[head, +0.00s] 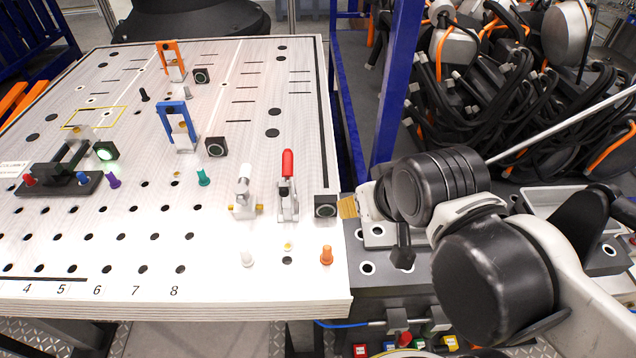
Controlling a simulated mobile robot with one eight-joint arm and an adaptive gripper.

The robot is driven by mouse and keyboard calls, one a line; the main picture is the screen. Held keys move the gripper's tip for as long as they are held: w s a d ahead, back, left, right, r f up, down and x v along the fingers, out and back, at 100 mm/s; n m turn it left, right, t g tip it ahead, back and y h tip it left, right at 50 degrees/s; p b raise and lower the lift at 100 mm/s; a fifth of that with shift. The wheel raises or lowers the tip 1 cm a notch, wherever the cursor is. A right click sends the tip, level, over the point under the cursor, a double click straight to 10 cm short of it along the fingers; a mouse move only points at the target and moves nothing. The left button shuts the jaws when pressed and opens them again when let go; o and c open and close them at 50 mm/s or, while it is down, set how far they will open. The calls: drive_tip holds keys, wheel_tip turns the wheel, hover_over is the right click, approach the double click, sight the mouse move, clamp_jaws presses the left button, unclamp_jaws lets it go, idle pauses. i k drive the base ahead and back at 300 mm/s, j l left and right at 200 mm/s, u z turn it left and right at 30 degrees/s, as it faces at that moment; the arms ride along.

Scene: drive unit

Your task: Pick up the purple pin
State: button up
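The purple pin (113,181) stands on the light board, at the right end of a black base plate (58,183) that carries a dark fixture. A blue pin (83,178) is just left of it and a red pin (29,180) is farther left. My arm is at the right of the head view, well away from the purple pin. My gripper (402,248) seems to be the dark narrow part below the black wrist joint, beyond the board's right edge. Its fingers cannot be made out, and no held thing shows.
A blue clamp frame (178,128), an orange one (172,62), a teal pin (204,177), a red-handled clamp (288,185) and an orange pin (327,255) stand on the board. A blue post (398,85) rises beyond its right edge. The front left has bare holes.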

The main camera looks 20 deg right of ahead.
sight(114, 183)
drive_tip(key=i+j, duration=0.15)
drive_tip(key=j, duration=0.35)
drive_tip(key=i+j, duration=0.1)
drive_tip(key=j, duration=0.35)
drive_tip(key=i+j, duration=0.15)
drive_tip(key=j, duration=0.35)
drive_tip(key=i+j, duration=0.1)
drive_tip(key=j, duration=0.35)
drive_tip(key=i+j, duration=0.15)
drive_tip(key=j, duration=0.35)
drive_tip(key=i+j, duration=0.1)
drive_tip(key=j, duration=0.35)
drive_tip(key=i+j, duration=0.15)
drive_tip(key=j, duration=0.35)
drive_tip(key=i+j+u, duration=0.1)
drive_tip(key=j, duration=0.35)
